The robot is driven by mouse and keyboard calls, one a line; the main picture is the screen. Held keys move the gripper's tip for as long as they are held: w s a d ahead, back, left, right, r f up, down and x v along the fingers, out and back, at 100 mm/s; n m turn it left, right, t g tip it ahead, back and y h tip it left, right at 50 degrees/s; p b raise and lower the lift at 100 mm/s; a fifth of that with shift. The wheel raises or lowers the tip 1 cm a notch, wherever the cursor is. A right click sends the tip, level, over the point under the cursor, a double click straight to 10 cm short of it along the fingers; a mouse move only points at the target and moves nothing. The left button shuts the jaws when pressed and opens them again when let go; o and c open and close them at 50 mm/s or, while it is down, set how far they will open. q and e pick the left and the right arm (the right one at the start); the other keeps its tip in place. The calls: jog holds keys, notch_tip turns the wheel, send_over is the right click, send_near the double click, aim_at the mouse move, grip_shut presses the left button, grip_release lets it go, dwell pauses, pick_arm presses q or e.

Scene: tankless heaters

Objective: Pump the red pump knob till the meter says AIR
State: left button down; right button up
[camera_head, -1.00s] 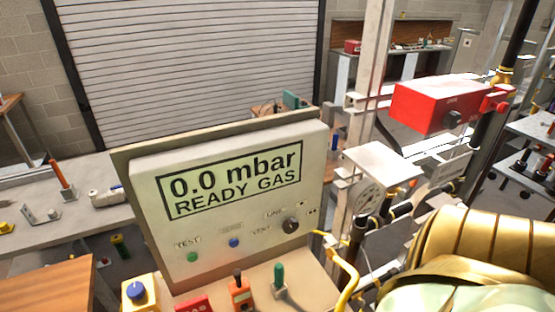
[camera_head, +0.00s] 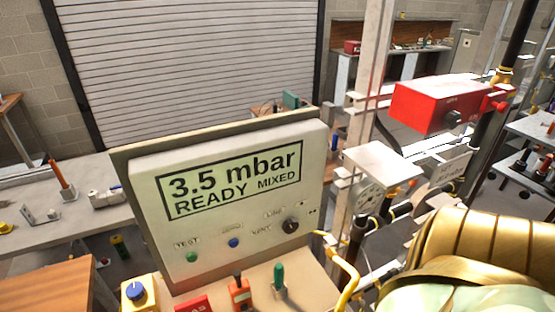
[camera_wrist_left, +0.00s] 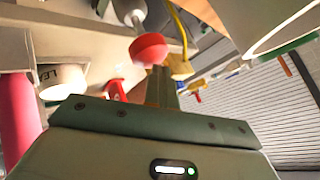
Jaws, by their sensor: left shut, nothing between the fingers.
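The meter (camera_head: 234,185) is a pale panel with a black-framed display that says "3.5 mbar READY MIXED". In the left wrist view, a round red knob (camera_wrist_left: 148,48) sits on a pale rod just beyond the fingers of my left gripper (camera_wrist_left: 161,82). I take it to be the pump knob. The fingers are shut with nothing between them, and their tips are close to the knob; I cannot tell whether they touch it. The head view does not show the red knob or this gripper. My right gripper is in neither view.
Below the display are a green button (camera_head: 190,257), a blue button (camera_head: 233,243) and a dark selector knob (camera_head: 291,225). An orange-based switch (camera_head: 239,293) and a green-handled lever (camera_head: 279,280) stand in front. A red box (camera_head: 436,104) and pipes are at the right.

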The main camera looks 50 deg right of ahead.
pick_arm(q)
jog(key=shift+r, duration=0.3)
notch_tip(320, 180, up, 6)
jog(key=p, duration=0.5)
jog(key=shift+r+p, duration=0.1)
jog(key=shift+p, duration=0.2)
dwell(2.1)
